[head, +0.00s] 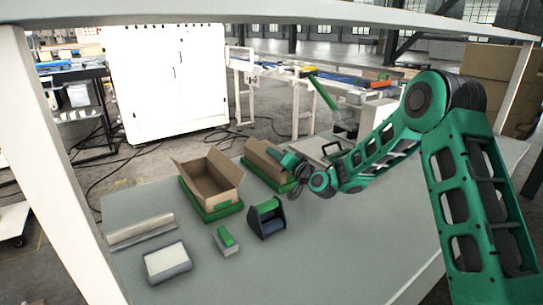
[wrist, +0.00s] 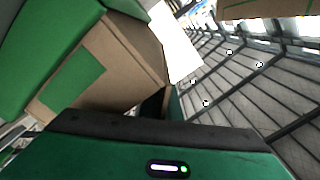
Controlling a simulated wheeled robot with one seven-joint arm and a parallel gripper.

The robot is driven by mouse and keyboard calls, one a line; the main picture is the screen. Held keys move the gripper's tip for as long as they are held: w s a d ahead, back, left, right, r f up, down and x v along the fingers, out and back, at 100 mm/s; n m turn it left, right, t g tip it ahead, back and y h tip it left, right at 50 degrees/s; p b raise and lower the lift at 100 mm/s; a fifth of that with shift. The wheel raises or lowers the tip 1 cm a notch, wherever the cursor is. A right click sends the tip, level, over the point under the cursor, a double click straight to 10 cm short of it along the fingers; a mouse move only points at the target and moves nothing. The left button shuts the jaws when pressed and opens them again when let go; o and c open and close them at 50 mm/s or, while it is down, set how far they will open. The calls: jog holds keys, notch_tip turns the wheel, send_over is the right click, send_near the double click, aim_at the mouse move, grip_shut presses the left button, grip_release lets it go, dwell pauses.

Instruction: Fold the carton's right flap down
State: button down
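Two open brown cartons stand on the table in the head view. The left carton (head: 209,183) is in a green tray with its flaps spread outward. The right carton (head: 262,162) stands on another green base, and my gripper (head: 291,165) is at its right side, covering part of that side. In the wrist view a brown carton (wrist: 122,62) with a green patch shows close up and tilted. Whether my gripper touches the carton is unclear. Its fingertips are not clear in either view, so I cannot tell whether it is open or shut.
A tape dispenser (head: 266,218), a small green-topped block (head: 226,240), a white-topped box (head: 167,262) and a clear-wrapped roll (head: 140,232) lie on the grey table (head: 330,255). The table's front right is clear. A white frame post (head: 52,165) rises at the left.

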jog(key=shift+w+d+f+m, duration=0.1)
jog(key=shift+d+f+m, duration=0.15)
jog(key=shift+m, duration=0.25)
jog(key=c, duration=2)
grip_release()
